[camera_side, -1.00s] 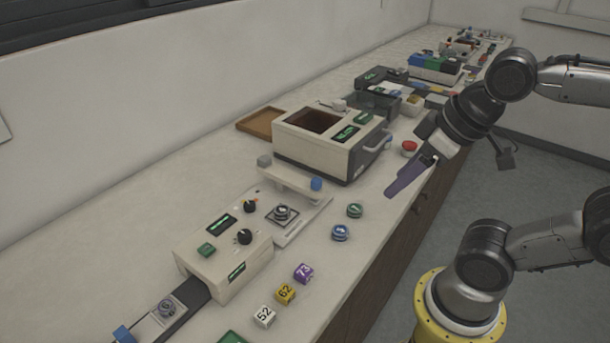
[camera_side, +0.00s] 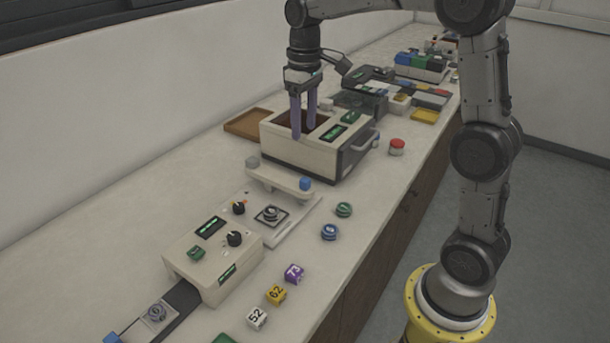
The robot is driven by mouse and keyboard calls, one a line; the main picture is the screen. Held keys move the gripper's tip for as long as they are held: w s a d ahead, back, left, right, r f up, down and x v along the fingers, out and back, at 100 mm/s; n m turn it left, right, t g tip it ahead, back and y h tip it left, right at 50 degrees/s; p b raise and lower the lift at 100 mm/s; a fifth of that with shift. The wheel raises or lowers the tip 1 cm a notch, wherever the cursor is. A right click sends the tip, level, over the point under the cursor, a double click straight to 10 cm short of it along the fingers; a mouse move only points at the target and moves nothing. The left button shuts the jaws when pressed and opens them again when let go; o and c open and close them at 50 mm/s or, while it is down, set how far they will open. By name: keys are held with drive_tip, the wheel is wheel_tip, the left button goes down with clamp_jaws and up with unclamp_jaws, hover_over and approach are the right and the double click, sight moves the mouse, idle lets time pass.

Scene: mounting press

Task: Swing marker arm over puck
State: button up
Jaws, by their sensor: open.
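The marker arm (camera_side: 280,179) is a pale bar with a grey block at its left end and a blue knob (camera_side: 305,184) at its right end. It lies across the back part of a pale base plate. A dark round puck (camera_side: 270,214) sits on a black-edged square on that plate, in front of the bar and apart from it. My gripper (camera_side: 304,132) points down with two purple fingers, open and empty. In the picture it overlaps the box machine behind the marker arm; its exact height above that machine is hard to tell.
The box machine (camera_side: 305,157) with an open top stands behind the marker arm. Green (camera_side: 344,209) and blue (camera_side: 330,232) pucks lie to the right, numbered cubes (camera_side: 276,294) nearer.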

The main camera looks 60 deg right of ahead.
sight(305, 179)
drive_tip(key=f, duration=1.4)
drive_tip(key=shift+d+f, duration=0.2)
drive_tip(key=shift+f, duration=0.1)
clamp_jaws()
drive_tip(key=shift+r, duration=0.1)
idle(0.8)
